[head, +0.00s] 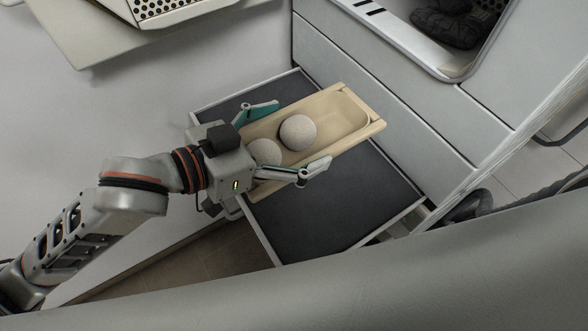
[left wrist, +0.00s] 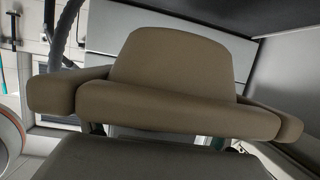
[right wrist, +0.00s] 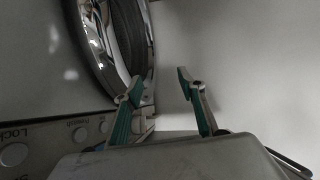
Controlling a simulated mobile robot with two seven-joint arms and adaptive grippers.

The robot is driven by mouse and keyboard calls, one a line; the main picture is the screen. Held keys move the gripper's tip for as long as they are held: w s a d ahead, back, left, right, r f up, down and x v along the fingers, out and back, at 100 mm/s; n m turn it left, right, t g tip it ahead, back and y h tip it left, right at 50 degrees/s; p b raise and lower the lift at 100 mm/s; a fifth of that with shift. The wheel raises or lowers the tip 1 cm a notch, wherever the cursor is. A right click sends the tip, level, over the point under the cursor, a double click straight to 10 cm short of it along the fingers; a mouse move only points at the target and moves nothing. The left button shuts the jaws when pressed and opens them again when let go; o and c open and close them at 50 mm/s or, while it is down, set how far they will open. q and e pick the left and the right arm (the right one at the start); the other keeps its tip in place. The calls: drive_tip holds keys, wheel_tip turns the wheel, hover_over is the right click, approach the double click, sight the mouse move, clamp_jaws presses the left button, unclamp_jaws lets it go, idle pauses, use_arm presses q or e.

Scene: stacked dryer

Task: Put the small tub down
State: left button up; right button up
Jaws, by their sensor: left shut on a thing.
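The small tub (head: 357,121) is a long tan tray with rounded inner corners, held over the pulled-out drawer (head: 345,215). Two pale speckled balls lie in it: one ball (head: 298,132) near the middle, another ball (head: 264,152) nearer my wrist. My left gripper (head: 303,133) is shut on the tub, one finger along each long side. In the left wrist view a brown shape that appears to be the tub (left wrist: 180,100) fills the middle and hides the fingers. How high the tub is above the drawer floor is hard to tell. My right gripper (right wrist: 158,82) is open and empty.
The drawer has a dark floor and thin pale walls; bare floor shows on both sides of the tub. A grey cabinet front (head: 440,130) rises beyond it. In the right wrist view a chrome-ringed round door (right wrist: 110,45) and control panel (right wrist: 45,145) are near the right gripper.

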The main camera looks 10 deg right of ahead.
use_arm(q)
drive_tip(key=shift+f+b, duration=1.45)
drive_tip(key=shift+f, duration=5.5)
use_arm(e)
drive_tip(key=shift+w+a+f+y, duration=0.3)
drive_tip(key=shift+w+a+f, duration=0.25)
drive_tip(key=shift+f, duration=0.1)
drive_tip(key=shift+r, duration=0.1)
use_arm(q)
drive_tip(key=o, duration=1)
drive_tip(key=shift+f, duration=0.15)
drive_tip(key=shift+o, duration=0.2)
use_arm(e)
drive_tip(key=shift+w+r, duration=0.15)
drive_tip(key=shift+r, duration=0.05)
use_arm(q)
drive_tip(key=v, duration=1.1)
drive_tip(key=shift+w, duration=0.1)
drive_tip(key=shift+a+r, duration=0.35)
drive_tip(key=shift+a, duration=0.1)
use_arm(e)
drive_tip(key=shift+f, duration=0.1)
